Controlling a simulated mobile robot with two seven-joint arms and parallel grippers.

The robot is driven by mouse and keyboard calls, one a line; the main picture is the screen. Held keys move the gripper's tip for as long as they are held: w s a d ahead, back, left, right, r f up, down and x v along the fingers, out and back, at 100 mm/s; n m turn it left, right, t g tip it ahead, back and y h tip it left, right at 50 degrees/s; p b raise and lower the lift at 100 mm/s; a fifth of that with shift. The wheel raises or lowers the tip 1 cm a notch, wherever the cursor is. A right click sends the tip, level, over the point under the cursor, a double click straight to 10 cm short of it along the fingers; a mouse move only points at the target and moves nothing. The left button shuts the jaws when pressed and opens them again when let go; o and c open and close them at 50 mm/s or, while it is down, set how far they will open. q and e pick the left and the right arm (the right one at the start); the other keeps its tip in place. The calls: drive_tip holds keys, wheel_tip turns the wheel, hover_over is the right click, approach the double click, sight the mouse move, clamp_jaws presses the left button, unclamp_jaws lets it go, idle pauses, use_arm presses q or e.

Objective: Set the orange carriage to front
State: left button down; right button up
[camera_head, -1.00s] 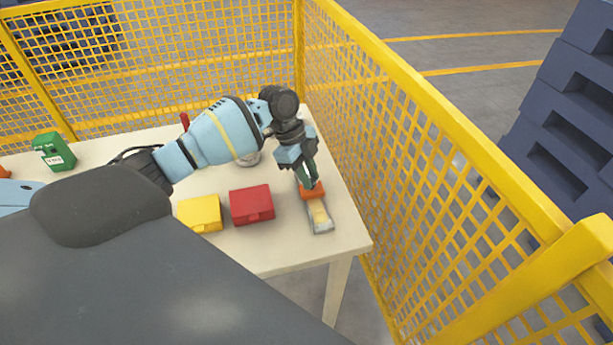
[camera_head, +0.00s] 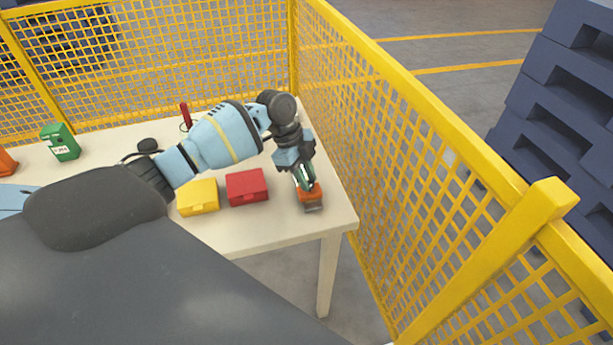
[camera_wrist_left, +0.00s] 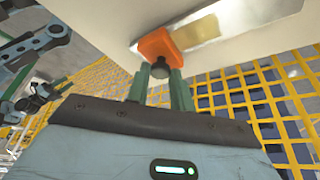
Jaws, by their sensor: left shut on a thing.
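The orange carriage (camera_head: 310,194) sits on a short metal rail (camera_head: 313,208) at the right front of the table. In the head view it is near the rail's front end, and only a short grey piece of rail shows in front of it. My left gripper (camera_head: 306,183) reaches down from above and is shut on the carriage. In the left wrist view, the green fingers stand either side of a dark knob on the orange carriage (camera_wrist_left: 158,45). The bare rail (camera_wrist_left: 200,32) with a tan strip extends to the right there. My right gripper is not seen.
A red box (camera_head: 247,187) and a yellow box (camera_head: 198,197) stand left of the rail on the pale table (camera_head: 270,228). A green box (camera_head: 60,142) is farther left. A yellow mesh fence (camera_head: 380,140) runs close along the table's right side.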

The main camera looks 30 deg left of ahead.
use_arm(q)
drive_tip(key=shift+s+d+f, duration=0.1)
drive_tip(key=shift+s+d, duration=0.05)
drive_tip(key=shift+d, duration=0.05)
drive_tip(key=c, duration=1.2)
unclamp_jaws()
drive_tip(key=shift+a+r, duration=0.15)
drive_tip(key=shift+r, duration=0.25)
drive_tip(key=v, duration=0.7)
drive_tip(key=shift+s, duration=0.1)
